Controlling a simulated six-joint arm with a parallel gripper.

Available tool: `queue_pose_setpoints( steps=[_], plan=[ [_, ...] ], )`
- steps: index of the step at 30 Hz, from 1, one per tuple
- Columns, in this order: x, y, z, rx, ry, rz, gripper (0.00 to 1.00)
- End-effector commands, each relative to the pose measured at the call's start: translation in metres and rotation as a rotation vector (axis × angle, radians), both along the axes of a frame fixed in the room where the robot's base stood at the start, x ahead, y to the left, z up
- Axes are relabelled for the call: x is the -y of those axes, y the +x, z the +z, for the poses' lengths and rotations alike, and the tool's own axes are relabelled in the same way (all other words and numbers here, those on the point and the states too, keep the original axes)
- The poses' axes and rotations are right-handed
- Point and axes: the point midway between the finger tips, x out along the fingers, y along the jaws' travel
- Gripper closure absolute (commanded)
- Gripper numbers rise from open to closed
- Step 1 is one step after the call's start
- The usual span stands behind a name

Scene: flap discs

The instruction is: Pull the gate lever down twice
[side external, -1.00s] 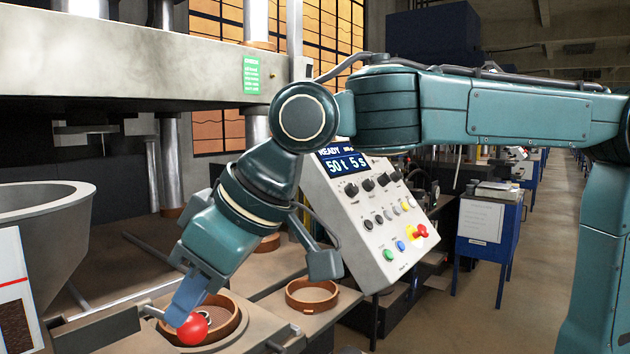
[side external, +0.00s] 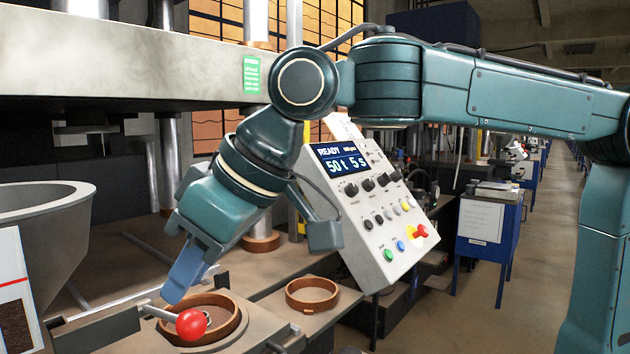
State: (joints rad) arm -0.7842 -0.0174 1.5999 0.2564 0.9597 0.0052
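The gate lever is a thin metal rod with a red ball knob (side external: 192,324) at its end, low in the side external view. The rod runs to the left from the knob, over a brown ring in the fixture. My gripper (side external: 195,289) is above the knob, pointing down and a little left. Its near blue finger is clear of the knob.
A brown ring (side external: 226,329) sits under the lever, and a second ring (side external: 312,294) lies to its right. A grey hopper (side external: 50,230) stands at the left. A control panel (side external: 365,210) reading READY, 50t 5s stands behind on the right. A press beam (side external: 130,70) hangs overhead.

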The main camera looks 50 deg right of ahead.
Motion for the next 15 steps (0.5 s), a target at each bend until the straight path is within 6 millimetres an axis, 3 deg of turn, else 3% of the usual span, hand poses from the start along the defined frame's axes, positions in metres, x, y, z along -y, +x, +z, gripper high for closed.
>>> queue_pose_setpoints(
  steps=[15],
  plan=[
    [0.000,0.000,-0.014,0.000,-0.001,-0.001,0.78]
  ],
)
